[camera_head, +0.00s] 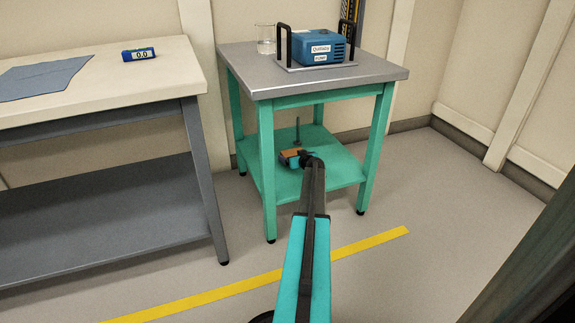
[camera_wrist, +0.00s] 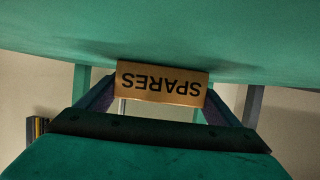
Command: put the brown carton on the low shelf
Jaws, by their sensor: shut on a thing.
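The brown carton (camera_wrist: 162,84) reads "SPARES", upside down in the wrist view, and sits between the two fingers of my gripper (camera_wrist: 160,98). My gripper is shut on it. In the head view the carton (camera_head: 290,154) shows as a small brown patch at the end of my arm, over the low green shelf (camera_head: 340,172) of the small table. In the wrist view the shelf surface (camera_wrist: 230,40) fills the top, right by the carton, with dark shadow beside it. I cannot tell whether the carton touches the shelf.
A thin dark rod on a base (camera_head: 297,130) stands on the shelf behind the carton. The tabletop (camera_head: 262,82) above bears a blue pump (camera_head: 318,47) and a glass beaker (camera_head: 266,40). Green legs (camera_head: 266,170) flank the shelf. A grey bench (camera_head: 95,85) stands left.

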